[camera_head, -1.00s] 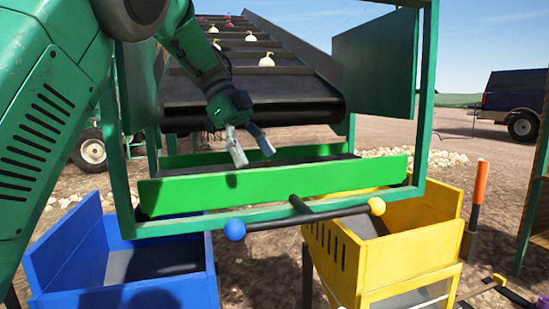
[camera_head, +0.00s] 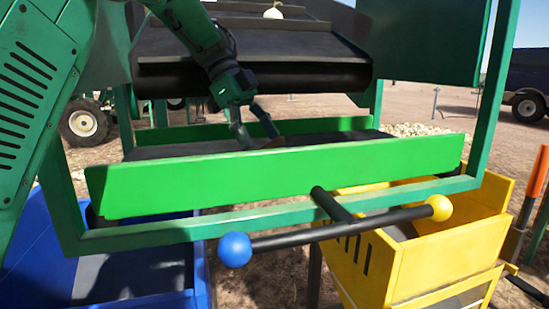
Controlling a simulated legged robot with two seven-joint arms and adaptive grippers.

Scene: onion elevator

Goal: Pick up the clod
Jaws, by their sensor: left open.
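A small brown lump (camera_head: 273,143), seemingly the clod, shows just above the top edge of the green front board (camera_head: 300,178), on the dark belt (camera_head: 190,146). Its lower part is hidden by the board. My left gripper (camera_head: 260,137) points down over the belt, fingers apart, with the lump at its right fingertip. I cannot tell whether they touch. My right gripper is out of view.
A dark sloping conveyor (camera_head: 250,45) with a pale onion (camera_head: 273,12) rises behind. A bar with a blue ball (camera_head: 235,250) and a yellow ball (camera_head: 441,207) sticks out in front. Below are a blue bin (camera_head: 35,262) and a yellow bin (camera_head: 405,265).

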